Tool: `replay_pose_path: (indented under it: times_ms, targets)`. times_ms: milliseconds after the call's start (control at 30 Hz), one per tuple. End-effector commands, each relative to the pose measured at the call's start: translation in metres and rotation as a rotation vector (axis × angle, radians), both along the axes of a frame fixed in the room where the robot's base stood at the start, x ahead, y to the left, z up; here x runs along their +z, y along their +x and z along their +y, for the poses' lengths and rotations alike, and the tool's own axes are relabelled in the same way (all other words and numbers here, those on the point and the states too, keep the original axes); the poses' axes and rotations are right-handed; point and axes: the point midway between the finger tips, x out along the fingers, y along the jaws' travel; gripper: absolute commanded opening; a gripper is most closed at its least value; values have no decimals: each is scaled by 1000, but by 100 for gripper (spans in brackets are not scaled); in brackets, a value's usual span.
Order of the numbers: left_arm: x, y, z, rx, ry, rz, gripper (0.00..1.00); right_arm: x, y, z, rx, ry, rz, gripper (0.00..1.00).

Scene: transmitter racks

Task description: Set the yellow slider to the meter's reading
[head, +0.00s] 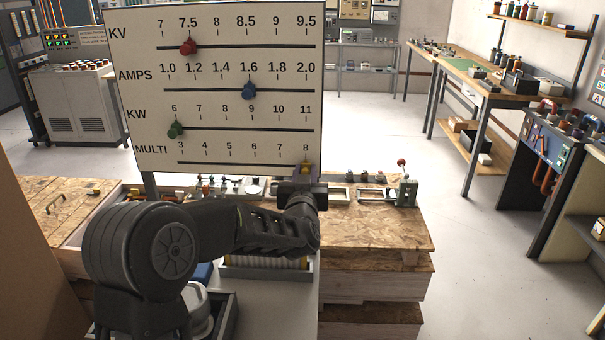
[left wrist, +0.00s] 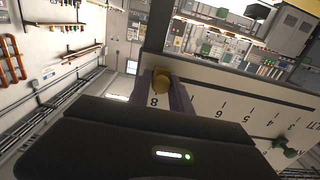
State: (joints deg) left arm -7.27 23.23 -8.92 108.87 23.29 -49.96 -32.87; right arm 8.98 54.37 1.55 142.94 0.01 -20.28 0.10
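The white slider board (head: 225,65) faces me with KV, AMPS, KW and MULTI rows. The yellow slider (head: 306,167) is at the right end of the MULTI row, at 8. My left gripper (head: 305,178) is at this slider, partly hiding it. In the left wrist view the yellow knob (left wrist: 162,81) sits between the fingertips of my left gripper (left wrist: 162,90), which appear to touch it on both sides. I cannot make out a meter reading. My right gripper is not in view.
The red slider (head: 188,47) is near 7.5, the blue slider (head: 249,90) near 1.6 and the green slider (head: 176,129) near 6. A wooden bench (head: 375,230) with small parts stands behind the board. Open floor lies to the right.

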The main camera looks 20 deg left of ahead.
Motion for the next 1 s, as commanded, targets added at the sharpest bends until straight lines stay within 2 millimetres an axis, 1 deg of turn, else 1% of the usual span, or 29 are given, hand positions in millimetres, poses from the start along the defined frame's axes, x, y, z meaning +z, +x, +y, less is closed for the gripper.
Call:
replay_pose_path:
  times_ms: [33, 200, 233, 467, 567, 667, 1000]
  targets:
    - [1, 1, -4, -8, 1, -2, 28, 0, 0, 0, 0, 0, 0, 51]
    - [1, 1, -3, -6, 0, -2, 42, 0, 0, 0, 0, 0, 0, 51]
    - [1, 1, -3, -6, -1, -1, 43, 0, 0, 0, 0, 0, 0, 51]
    - [1, 0, -2, -4, -1, -1, 43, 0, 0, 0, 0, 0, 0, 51]
    - [1, -4, -3, -4, 0, -2, 43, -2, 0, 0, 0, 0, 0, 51]
    - [0, -12, -6, -5, -1, -3, 43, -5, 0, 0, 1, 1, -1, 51]
    - [0, -62, -25, -6, -1, -3, 43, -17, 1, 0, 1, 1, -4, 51]
